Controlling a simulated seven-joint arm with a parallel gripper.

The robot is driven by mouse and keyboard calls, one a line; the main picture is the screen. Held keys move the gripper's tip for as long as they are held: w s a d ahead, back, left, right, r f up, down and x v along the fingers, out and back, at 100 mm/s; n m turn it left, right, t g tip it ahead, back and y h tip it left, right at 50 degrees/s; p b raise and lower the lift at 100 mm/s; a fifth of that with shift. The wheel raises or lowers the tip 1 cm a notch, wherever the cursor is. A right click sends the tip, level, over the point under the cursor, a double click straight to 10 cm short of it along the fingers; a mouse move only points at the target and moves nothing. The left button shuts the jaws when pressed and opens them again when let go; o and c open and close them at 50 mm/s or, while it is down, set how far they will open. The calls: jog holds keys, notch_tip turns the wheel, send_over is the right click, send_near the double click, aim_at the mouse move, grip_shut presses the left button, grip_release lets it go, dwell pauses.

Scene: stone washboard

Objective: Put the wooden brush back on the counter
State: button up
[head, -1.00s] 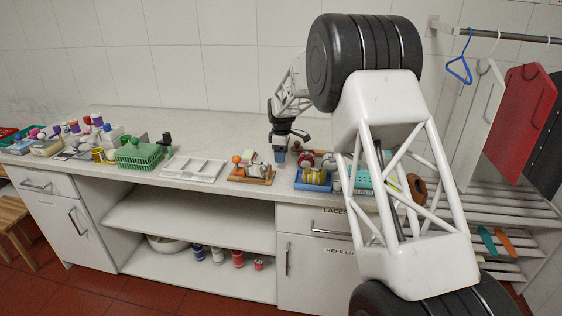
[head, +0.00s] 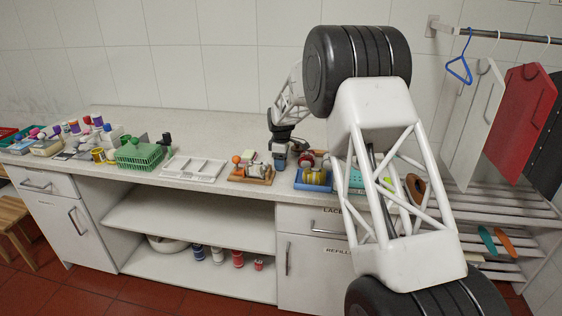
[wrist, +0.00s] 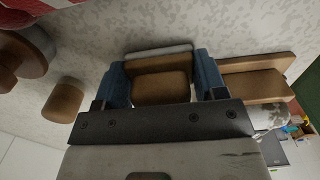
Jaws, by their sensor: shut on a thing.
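My gripper (head: 280,160) is low over the counter (head: 225,128), between the orange-brown tray and the blue tray. In the wrist view its two blue fingers (wrist: 160,72) are shut on a brown wooden block with a pale grey strip along its far side, which I take to be the wooden brush (wrist: 160,88). The brush is hardly visible in the head view, so I cannot tell whether it touches the counter.
An orange-brown tray (head: 238,179) with small items is just left of my gripper, and a blue tray (head: 302,186) with spools is just right. A white divided tray (head: 190,169) lies further left. The counter's back part is clear.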

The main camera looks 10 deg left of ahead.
dwell(0.3)
jog(key=o, duration=0.9)
jog(key=shift+f, duration=0.1)
notch_tip(320, 180, up, 12)
jog(key=shift+r, duration=0.1)
dwell(0.9)
